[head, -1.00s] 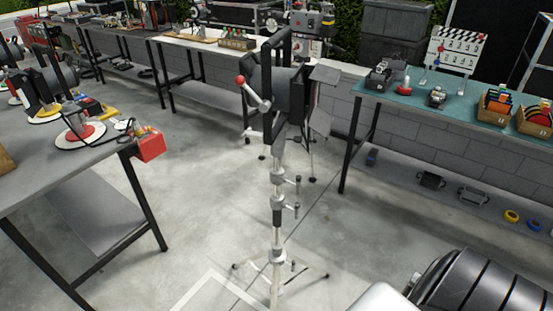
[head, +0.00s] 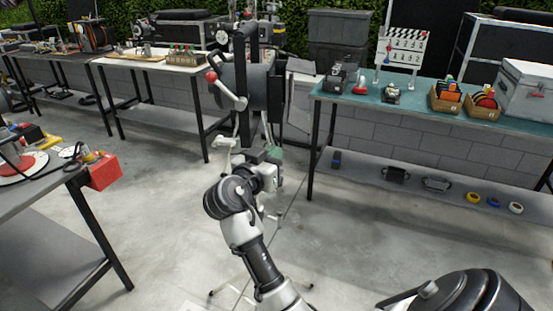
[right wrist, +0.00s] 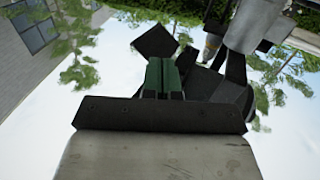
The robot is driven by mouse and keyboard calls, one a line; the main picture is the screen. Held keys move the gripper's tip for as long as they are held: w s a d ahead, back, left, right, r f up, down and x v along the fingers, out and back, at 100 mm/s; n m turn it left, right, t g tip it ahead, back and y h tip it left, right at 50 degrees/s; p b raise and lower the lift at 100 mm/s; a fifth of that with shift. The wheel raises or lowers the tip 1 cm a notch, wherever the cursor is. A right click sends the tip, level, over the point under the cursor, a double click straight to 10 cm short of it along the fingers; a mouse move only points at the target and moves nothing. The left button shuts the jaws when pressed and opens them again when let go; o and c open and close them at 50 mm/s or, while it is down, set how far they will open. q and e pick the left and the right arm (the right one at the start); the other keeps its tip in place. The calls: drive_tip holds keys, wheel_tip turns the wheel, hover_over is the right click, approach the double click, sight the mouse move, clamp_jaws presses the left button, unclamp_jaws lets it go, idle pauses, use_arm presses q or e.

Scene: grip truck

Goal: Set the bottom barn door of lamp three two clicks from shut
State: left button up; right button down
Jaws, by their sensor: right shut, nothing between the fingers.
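A stage lamp with a grey drum housing (head: 263,85) stands on a stand in the middle of the head view, held in a black yoke (head: 240,72). A grey lever with a red ball (head: 211,77) sticks out at its left. I see no lamp number. My right gripper (head: 273,153) is below the lamp, apparently just short of it. Its green fingers (right wrist: 163,75) are together and empty in the right wrist view, with dark lamp parts (right wrist: 225,95) beyond. My left gripper is out of view.
A teal-topped table (head: 330,88) with a clapperboard (head: 401,45) and boxes stands at the right. A grey table (head: 55,190) with a red box (head: 103,171) is at the left. Open concrete floor lies between them.

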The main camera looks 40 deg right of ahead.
sight(300, 129)
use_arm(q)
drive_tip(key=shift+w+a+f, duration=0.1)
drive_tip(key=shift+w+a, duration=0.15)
use_arm(e)
drive_tip(key=s+r+x, duration=0.1)
drive_tip(key=x, duration=0.8)
drive_tip(key=shift+d+m, duration=0.2)
drive_tip(key=shift+m, duration=0.2)
drive_tip(key=shift+s+r, duration=0.1)
drive_tip(key=shift+r, duration=0.15)
drive_tip(key=shift+s+d+r+p, duration=0.25)
drive_tip(key=shift+r+p, duration=0.1)
drive_tip(key=shift+r, duration=0.2)
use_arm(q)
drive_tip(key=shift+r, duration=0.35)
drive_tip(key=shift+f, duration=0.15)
use_arm(e)
drive_tip(key=shift+f, duration=0.1)
